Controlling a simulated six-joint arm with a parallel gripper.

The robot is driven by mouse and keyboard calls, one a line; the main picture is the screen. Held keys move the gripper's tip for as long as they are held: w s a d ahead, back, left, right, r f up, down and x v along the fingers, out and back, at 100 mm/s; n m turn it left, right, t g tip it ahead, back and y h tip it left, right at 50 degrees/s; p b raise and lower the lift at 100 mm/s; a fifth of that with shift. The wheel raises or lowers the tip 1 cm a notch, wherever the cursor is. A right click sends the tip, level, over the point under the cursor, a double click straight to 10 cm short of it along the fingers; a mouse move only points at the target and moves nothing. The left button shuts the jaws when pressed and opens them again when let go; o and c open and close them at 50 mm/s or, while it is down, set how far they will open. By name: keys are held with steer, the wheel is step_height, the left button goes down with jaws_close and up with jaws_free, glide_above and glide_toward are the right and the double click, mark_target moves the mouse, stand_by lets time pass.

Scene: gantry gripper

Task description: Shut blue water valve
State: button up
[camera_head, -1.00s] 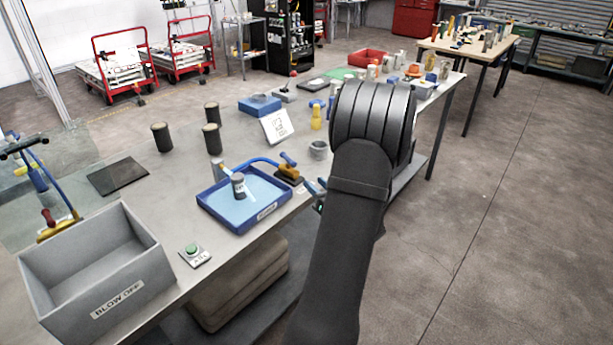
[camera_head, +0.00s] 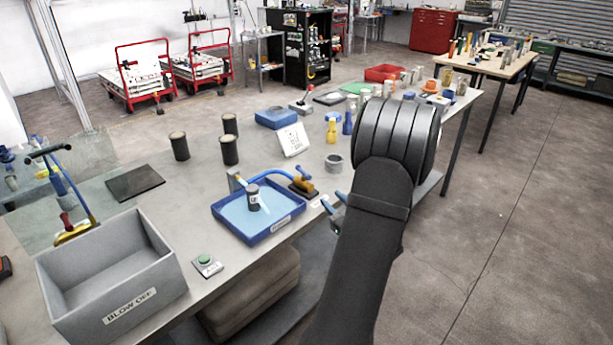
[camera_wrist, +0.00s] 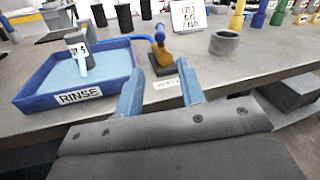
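The valve (camera_head: 303,186) has a brass-yellow body on a dark block at the table's front edge, with a blue handle (camera_head: 297,168) on top. A blue hose (camera_head: 265,177) arches from it to the blue rinse tray (camera_head: 221,220). In the wrist view the valve (camera_wrist: 162,55) stands upright beyond my fingers, right of the tray (camera_wrist: 40,98), with a small label in front of it. My gripper (camera_wrist: 160,67) is open and empty, its two blue fingers apart and pointing towards the valve without visible contact. In the head view my gripper (camera_head: 333,200) is right of the valve, off the table edge.
A dark-capped container (camera_head: 253,197) stands in the tray. A grey ring-shaped pot (camera_head: 333,163) and a white sign (camera_head: 292,139) are near the valve. A grey blow-off bin (camera_head: 150,290) and a green button (camera_head: 207,262) are at the front left.

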mark_target(303, 170)
steer(key=x, duration=1.7)
steer(key=shift+w, duration=0.1)
steer(key=shift+c, duration=0.3)
jaws_close()
